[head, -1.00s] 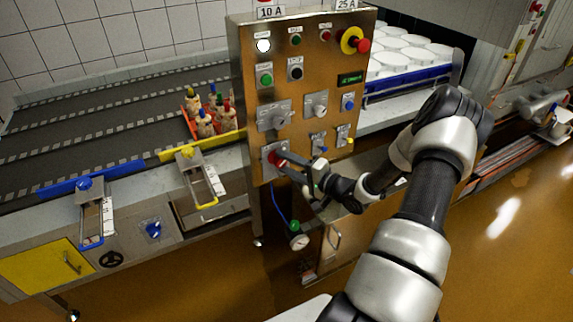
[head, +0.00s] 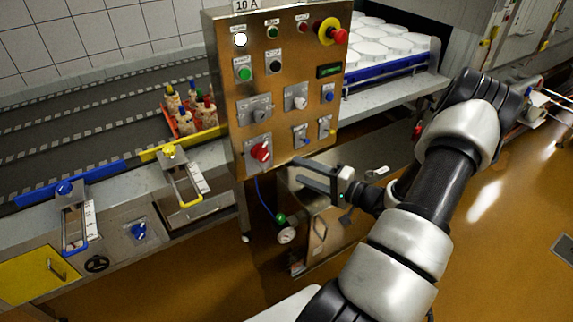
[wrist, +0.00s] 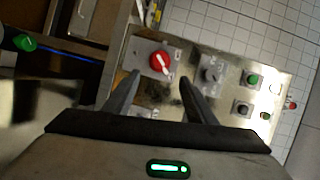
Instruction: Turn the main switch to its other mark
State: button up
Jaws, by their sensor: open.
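The main switch looks to be the red rotary knob (head: 261,152) on a grey plate, low on the left of the brown control panel (head: 297,92). In the wrist view the red knob (wrist: 160,62) shows ahead, between the lines of my two fingers, with a white mark beside it. My gripper (head: 305,175) is open and empty. It stands to the right of the knob and apart from it. The small print on the plate is too small to read.
Grey rotary switches (head: 255,108), push buttons and a red emergency stop (head: 332,31) crowd the panel. A conveyor with a red crate (head: 183,128) of bottles lies left. White moulds (head: 370,48) stand behind. A gauge (head: 286,235) hangs below.

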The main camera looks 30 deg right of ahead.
jog(key=shift+v, duration=2.2)
jog(key=shift+r, duration=0.1)
